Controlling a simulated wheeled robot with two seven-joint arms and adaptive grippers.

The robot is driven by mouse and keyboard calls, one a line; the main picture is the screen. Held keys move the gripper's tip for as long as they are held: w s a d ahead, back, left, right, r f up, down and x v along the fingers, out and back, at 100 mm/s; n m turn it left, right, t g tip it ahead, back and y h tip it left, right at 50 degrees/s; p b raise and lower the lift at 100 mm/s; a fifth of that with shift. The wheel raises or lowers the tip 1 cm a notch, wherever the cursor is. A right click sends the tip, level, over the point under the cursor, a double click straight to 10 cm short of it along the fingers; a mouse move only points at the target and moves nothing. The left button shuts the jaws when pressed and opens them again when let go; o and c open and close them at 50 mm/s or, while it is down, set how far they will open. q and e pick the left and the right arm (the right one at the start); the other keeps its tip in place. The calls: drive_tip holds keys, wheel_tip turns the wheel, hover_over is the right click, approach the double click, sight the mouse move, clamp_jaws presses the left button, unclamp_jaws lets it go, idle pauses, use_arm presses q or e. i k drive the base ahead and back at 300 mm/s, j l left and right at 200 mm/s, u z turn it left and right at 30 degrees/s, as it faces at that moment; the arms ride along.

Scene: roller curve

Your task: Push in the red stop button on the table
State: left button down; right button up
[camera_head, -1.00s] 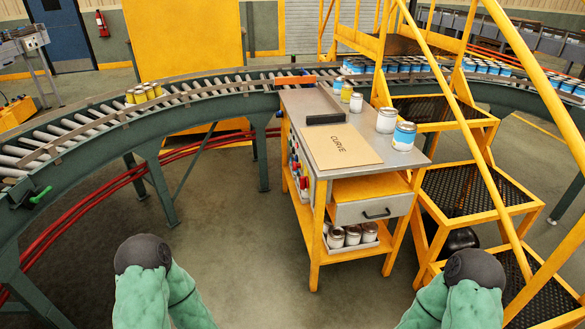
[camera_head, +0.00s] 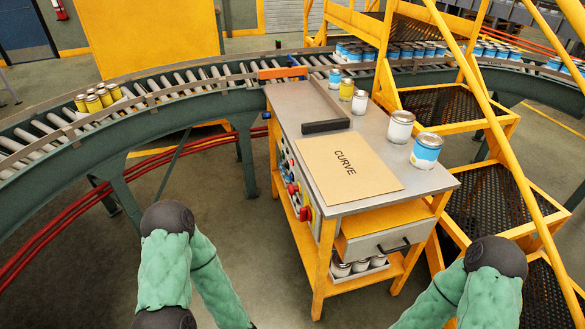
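The table (camera_head: 370,196) is a yellow-framed workbench with a grey metal top, standing ahead of me. On its left side panel is a row of small controls. A red button (camera_head: 304,213) sits near the front of that panel, with what looks like yellow around it. Another small red control (camera_head: 292,188) sits just behind it. They are too small to tell whether either is pushed in. My green-covered arms show at the bottom left and bottom right, apart from the table. Both grippers are below the picture and hidden.
A cardboard sheet marked CURVE (camera_head: 347,168) and several cans, one a blue and white can (camera_head: 426,151), are on the tabletop. A roller conveyor (camera_head: 190,92) curves behind and left. Yellow steps (camera_head: 495,205) stand close on the right. Floor is clear left of the table.

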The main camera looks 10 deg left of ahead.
sight(291, 189)
drive_tip(key=i+j+z, duration=0.15)
drive_tip(key=i+j, duration=0.2)
drive_tip(key=i, duration=0.2)
drive_tip(key=i+j+z, duration=0.15)
drive_tip(key=i+j, duration=0.3)
drive_tip(key=i, duration=0.05)
